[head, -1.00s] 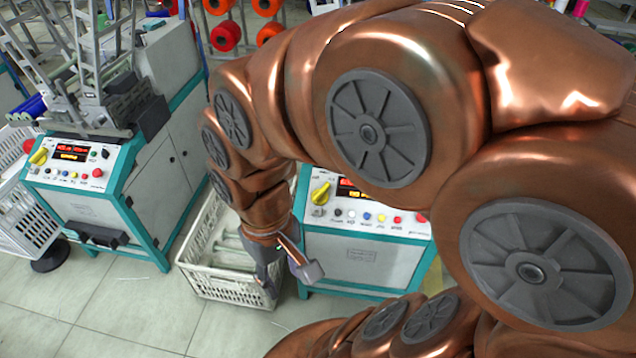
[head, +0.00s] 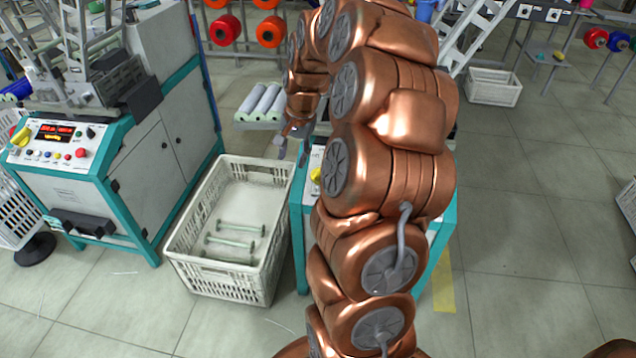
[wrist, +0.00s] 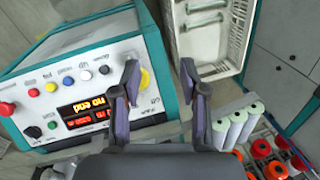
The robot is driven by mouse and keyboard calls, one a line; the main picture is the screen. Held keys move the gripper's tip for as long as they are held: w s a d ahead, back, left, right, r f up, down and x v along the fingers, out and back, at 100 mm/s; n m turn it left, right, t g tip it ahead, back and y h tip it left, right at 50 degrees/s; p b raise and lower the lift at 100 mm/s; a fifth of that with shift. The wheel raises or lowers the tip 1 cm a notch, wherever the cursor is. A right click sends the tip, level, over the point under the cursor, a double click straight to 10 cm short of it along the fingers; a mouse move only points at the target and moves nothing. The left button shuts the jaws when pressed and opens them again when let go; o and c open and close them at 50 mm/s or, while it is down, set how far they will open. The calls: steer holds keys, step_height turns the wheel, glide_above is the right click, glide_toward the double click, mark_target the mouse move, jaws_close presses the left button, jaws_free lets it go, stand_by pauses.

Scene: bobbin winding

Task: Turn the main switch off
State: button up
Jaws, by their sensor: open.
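The near machine has a panel (wrist: 58,70) with a yellow knob (wrist: 146,80), which looks like the main switch. The knob also shows in the head view (head: 316,175), partly hidden by my arm. My gripper (wrist: 159,76) is open and empty, with its fingers apart. In the wrist view the left finger overlaps the knob's edge; I cannot tell whether they touch. In the head view my gripper (head: 291,146) hangs above the machine's far left corner. The knob's exact setting is unclear.
A white crate (head: 272,275) with several bobbins stands left of the near machine. A second machine (head: 80,190) with its own yellow knob is further left. White rolls (head: 262,105) and orange spools (head: 270,32) are behind.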

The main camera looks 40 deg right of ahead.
mark_target(319, 172)
steer(key=d+f+m+b, duration=0.2)
steer(key=d+f+m, duration=0.2)
steer(key=d+f, duration=0.5)
steer(key=shift+h, duration=0.4)
steer(key=shift+w+d+f, duration=0.3)
steer(key=shift+f, duration=0.6)
steer(key=shift+w+d+f, duration=0.25)
steer(key=shift+f, duration=0.6)
steer(key=shift+w+d+f, duration=0.3)
steer(key=shift+f, duration=0.6)
jaws_close()
